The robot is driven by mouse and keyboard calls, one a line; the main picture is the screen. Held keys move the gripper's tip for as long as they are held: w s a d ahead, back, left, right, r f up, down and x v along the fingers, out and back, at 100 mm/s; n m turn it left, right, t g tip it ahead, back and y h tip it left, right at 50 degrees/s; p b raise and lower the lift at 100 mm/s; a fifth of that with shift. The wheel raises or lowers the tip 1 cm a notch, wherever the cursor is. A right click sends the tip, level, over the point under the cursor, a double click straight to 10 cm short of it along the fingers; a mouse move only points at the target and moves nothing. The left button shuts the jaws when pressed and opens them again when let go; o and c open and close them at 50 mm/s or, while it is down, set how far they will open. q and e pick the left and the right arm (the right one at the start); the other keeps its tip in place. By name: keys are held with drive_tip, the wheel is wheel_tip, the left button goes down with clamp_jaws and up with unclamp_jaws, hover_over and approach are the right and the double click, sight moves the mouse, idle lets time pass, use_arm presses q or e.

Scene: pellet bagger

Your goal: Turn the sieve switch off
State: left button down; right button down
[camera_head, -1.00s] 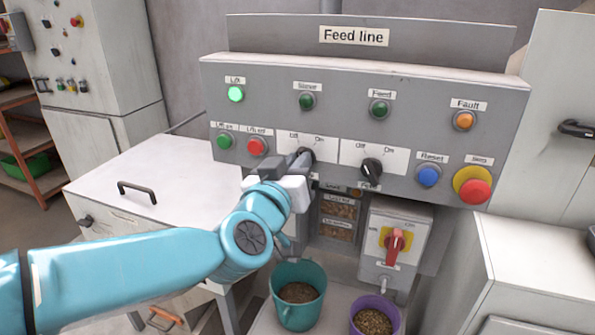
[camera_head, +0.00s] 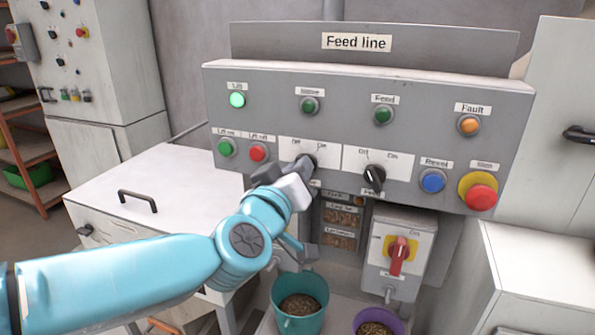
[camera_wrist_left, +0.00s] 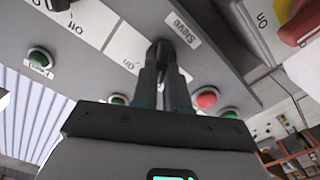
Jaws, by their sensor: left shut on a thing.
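The sieve switch (camera_head: 306,161) is a black rotary knob on a white plate marked Off and On, left of centre on the grey Feed line panel. My left gripper (camera_head: 298,171) reaches it from below left and is shut on it. In the left wrist view the two dark fingers (camera_wrist_left: 164,78) close around the knob (camera_wrist_left: 160,50), beside the label "Sieve" (camera_wrist_left: 182,28). The fingers cover most of the knob, so I cannot tell which mark it points to. The sieve lamp (camera_head: 309,105) above is dark green and looks unlit. My right gripper is not in view.
The similar feed switch (camera_head: 374,177) is close on the right. The red lift-off button (camera_head: 257,152) is close on the left. A red-handled switch (camera_head: 398,255) and two buckets (camera_head: 312,322) are below. The green lift lamp (camera_head: 237,100) is lit.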

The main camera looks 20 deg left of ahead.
use_arm(q)
drive_tip(key=c, duration=1.1)
unclamp_jaws()
drive_tip(key=shift+c, duration=0.2)
drive_tip(key=s+p, duration=0.3)
drive_tip(key=s, duration=1.3)
drive_tip(key=shift+s+a, duration=0.2)
drive_tip(key=shift+a, duration=0.1)
